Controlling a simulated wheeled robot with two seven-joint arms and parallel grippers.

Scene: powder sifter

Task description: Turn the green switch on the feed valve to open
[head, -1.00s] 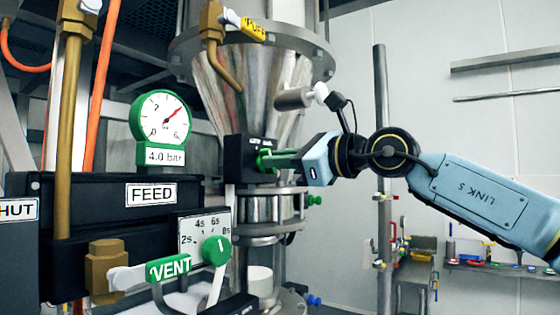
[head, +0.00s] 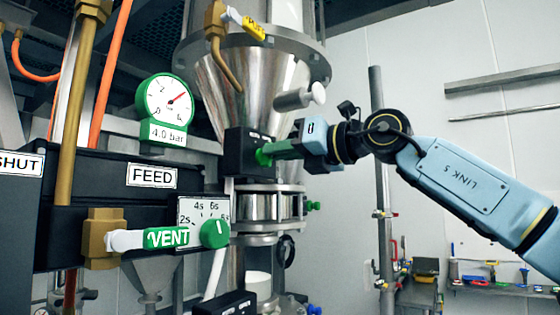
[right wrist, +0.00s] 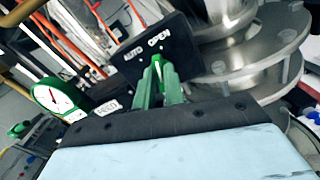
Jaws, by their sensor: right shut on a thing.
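The green switch (head: 262,158) sits on the face of a small black box (head: 239,150) in front of the steel hopper. My right gripper (head: 272,153) reaches it from the right and is shut on it. In the right wrist view, the switch (right wrist: 157,66) shows between my green fingers, below the words AUTO and OPEN on the black box (right wrist: 135,50). Its tip appears close under OPEN, but the fingers hide most of it, so its exact setting is unclear. My left gripper is not in view.
A FEED sign (head: 153,176) is on a black housing at left, with a green VENT handle (head: 166,238) and timer knob (head: 215,233) below. A pressure gauge (head: 165,102) stands above it. A steel pole (head: 380,190) stands behind my right arm. A PUFF handle (head: 253,27) is above.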

